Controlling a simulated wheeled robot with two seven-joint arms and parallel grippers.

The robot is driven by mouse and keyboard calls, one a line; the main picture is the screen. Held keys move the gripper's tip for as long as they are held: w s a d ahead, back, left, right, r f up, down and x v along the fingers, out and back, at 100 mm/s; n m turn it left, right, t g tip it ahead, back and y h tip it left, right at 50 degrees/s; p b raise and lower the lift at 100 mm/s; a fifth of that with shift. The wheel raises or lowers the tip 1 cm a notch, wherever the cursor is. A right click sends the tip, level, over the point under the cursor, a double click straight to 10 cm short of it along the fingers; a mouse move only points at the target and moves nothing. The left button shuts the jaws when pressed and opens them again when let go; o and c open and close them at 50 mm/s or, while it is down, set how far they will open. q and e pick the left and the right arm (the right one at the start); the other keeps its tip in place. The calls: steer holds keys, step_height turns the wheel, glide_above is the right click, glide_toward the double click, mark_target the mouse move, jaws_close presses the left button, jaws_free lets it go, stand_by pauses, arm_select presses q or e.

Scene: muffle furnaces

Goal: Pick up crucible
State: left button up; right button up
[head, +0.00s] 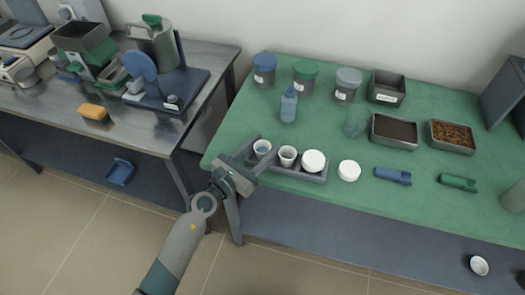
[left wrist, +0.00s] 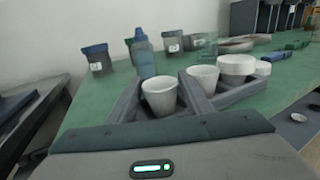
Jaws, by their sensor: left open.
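A small white crucible (head: 263,148) stands upright at the left end of a dark grey rack (head: 291,173) on the green table. A second white crucible (head: 287,155) stands beside it, then a white-topped round piece (head: 313,160). My left gripper (head: 265,146) is open, its fingers reaching from the table's front left edge around the leftmost crucible. In the left wrist view this crucible (left wrist: 159,96) is between the two fingers, with visible gaps; the second crucible (left wrist: 204,77) is beyond the right finger. My right gripper is not in view.
A white disc (head: 349,171) lies right of the rack, with a blue tool (head: 393,176) and a green tool (head: 458,183) farther right. A blue bottle (head: 288,105) and lidded jars (head: 305,76) stand behind. A steel bench (head: 140,135) is left, across a gap.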

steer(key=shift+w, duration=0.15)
arm_select(q)
steer(key=c, duration=0.8)
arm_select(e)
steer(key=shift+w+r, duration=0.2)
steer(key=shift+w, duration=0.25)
